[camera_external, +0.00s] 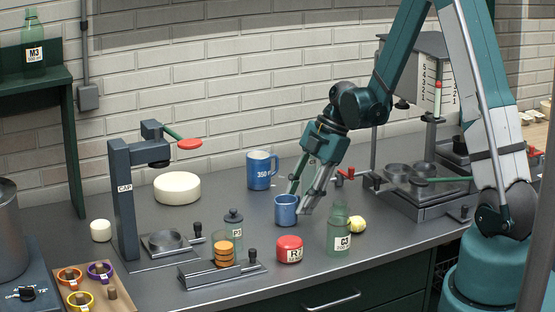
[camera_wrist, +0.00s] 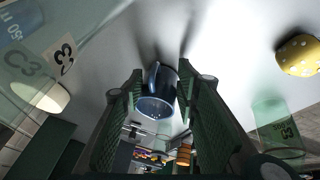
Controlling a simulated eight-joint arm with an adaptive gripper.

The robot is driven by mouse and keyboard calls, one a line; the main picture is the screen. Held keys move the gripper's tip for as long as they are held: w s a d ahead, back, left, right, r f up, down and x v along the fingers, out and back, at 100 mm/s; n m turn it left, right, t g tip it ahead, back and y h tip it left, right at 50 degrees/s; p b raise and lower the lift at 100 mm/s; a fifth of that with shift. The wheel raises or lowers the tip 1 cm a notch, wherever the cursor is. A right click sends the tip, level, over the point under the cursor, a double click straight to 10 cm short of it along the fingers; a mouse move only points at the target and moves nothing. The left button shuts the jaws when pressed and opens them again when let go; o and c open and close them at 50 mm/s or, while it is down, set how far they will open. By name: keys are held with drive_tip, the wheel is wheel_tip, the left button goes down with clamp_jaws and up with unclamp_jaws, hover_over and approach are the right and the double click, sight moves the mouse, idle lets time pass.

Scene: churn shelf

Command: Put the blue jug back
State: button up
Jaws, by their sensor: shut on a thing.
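A small blue jug (camera_external: 286,211) is between the fingers of my gripper (camera_external: 304,200), near the middle of the counter. In the wrist view the jug (camera_wrist: 157,97) sits between both fingers, with its handle toward the top of the picture. My gripper is shut on it. I cannot tell whether its base touches the counter. A larger blue jug (camera_external: 262,170) marked 350 stands upright behind it, near the wall.
A grey F bottle (camera_external: 234,229) is to the left. A dark press (camera_external: 124,200) stands at left.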

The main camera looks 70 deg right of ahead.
drive_tip(key=shift+f, duration=0.15)
drive_tip(key=o, duration=1.1)
drive_tip(key=shift+o, duration=0.2)
drive_tip(key=v, duration=1.2)
drive_tip(key=shift+w, duration=0.1)
idle(0.3)
